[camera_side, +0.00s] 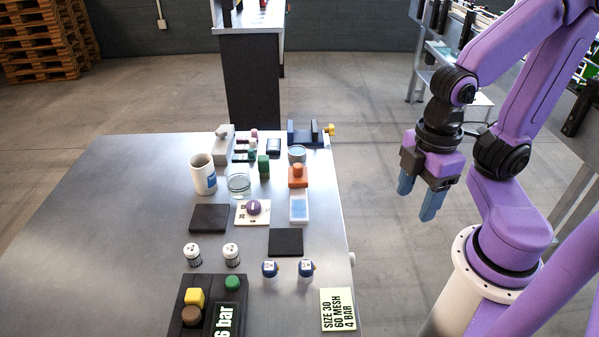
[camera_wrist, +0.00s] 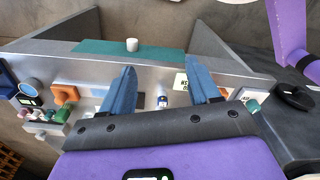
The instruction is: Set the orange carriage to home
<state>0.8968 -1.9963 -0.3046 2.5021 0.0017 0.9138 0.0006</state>
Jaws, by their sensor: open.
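The orange carriage (camera_side: 298,182) is a small block with a rounded orange knob on top. In the side view it sits at the far end of a pale strip with a light blue panel (camera_side: 299,208), near the table's right edge. My gripper (camera_side: 417,198) is open and empty, with blue fingers pointing down, off the table to the right of the carriage. Its fingers (camera_wrist: 160,70) also show in the wrist view. No home mark is readable.
A green block (camera_side: 263,167), a glass beaker (camera_side: 239,185) and a white mug (camera_side: 203,175) stand left of the carriage. A glass dish (camera_side: 297,154) is behind it. A black pad (camera_side: 286,242) lies in front. The table's left half is clear.

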